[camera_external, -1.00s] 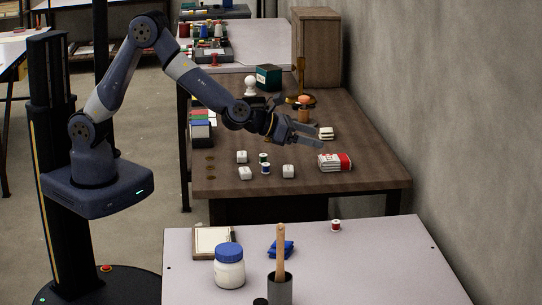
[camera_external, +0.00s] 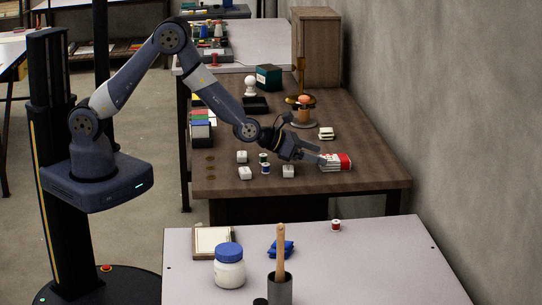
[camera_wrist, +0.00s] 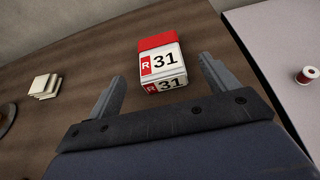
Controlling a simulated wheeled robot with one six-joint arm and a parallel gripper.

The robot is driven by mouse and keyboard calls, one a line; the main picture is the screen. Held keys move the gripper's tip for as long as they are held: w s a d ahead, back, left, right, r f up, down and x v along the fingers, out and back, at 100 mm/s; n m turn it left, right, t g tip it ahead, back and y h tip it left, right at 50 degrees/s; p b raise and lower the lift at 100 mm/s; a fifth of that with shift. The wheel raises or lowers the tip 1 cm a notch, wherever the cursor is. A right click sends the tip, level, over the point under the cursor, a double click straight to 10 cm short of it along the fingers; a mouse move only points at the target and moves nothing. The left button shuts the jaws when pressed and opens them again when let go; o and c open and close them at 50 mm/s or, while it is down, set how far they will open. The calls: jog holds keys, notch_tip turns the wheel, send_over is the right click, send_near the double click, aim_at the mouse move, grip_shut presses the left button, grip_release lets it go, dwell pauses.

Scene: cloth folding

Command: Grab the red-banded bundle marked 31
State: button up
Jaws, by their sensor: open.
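The bundle marked 31 (camera_wrist: 161,60) is white with a red band and lies on the brown table. In the wrist view its label with "R 31" faces me, between and just beyond my fingertips. In the external view the bundle (camera_external: 342,161) sits near the table's right front part. My gripper (camera_wrist: 160,82) is open, with one finger to the left and one to the right of the bundle. In the external view my gripper (camera_external: 320,158) reaches the bundle's left end and partly hides it. I cannot tell whether the fingers touch it.
Several small white blocks (camera_external: 288,171) and thread spools (camera_external: 265,168) stand left of the bundle. A small white stack (camera_external: 326,133) lies behind it, also seen in the wrist view (camera_wrist: 43,86). A pale table (camera_external: 370,265) with a red spool (camera_external: 336,225) is in front.

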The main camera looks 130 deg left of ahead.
aim_at(328, 157)
jog(key=shift+p+x, duration=0.65)
jog(key=shift+x, duration=2.15)
jog(key=shift+c, duration=0.5)
jog(key=c, duration=1)
jog(key=shift+r, duration=0.1)
